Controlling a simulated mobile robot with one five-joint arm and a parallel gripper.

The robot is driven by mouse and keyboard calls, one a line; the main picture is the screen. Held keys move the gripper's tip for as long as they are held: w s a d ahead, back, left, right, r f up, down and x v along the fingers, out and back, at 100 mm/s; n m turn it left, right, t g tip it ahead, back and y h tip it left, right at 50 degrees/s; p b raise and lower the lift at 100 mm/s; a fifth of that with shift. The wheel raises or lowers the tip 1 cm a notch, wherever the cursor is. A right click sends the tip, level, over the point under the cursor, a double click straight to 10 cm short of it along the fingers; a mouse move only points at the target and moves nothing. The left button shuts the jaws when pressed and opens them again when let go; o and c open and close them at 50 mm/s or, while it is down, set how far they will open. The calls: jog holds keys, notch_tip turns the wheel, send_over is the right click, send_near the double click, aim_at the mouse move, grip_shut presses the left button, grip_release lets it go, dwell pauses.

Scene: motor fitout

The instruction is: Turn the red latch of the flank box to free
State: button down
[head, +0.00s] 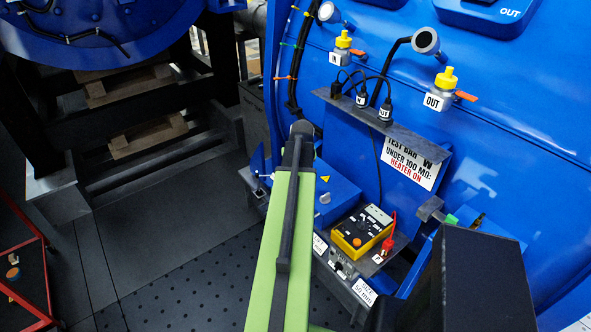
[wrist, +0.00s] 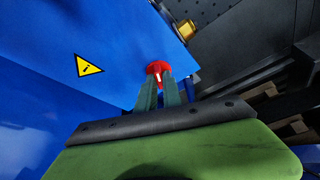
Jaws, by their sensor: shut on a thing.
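The blue flank box (wrist: 110,35) fills the upper left of the wrist view and carries a yellow warning triangle (wrist: 89,66). The red latch (wrist: 158,69) is on its face, with a white mark on it. My gripper (wrist: 159,88) is shut on the red latch, a finger on each side. The fingers hide the lower part of the latch. In the head view the box (head: 338,195) shows right of my green arm, which hides the latch and my gripper.
A yellow meter (head: 352,240) with a red clip stands on a shelf right of the box. A dark bracket with cable plugs (head: 385,112) juts out above. A brass fitting (wrist: 187,29) lies beyond the box edge. Perforated floor (head: 185,280) is open at left; a red cart (head: 38,240) stands far left.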

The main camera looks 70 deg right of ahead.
jog(key=n, duration=0.2)
jog(key=n+t+y, duration=0.1)
jog(key=n, duration=0.2)
jog(key=shift+d+n+t, duration=0.25)
jog(key=shift+n+t, duration=0.05)
jog(key=shift+w+y, duration=0.1)
jog(key=shift+y, duration=0.2)
jog(key=c, duration=1.5)
grip_release()
jog(key=shift+a, duration=0.1)
jog(key=p+v, duration=1.6)
jog(key=v, duration=0.1)
jog(key=shift+s+r, duration=0.2)
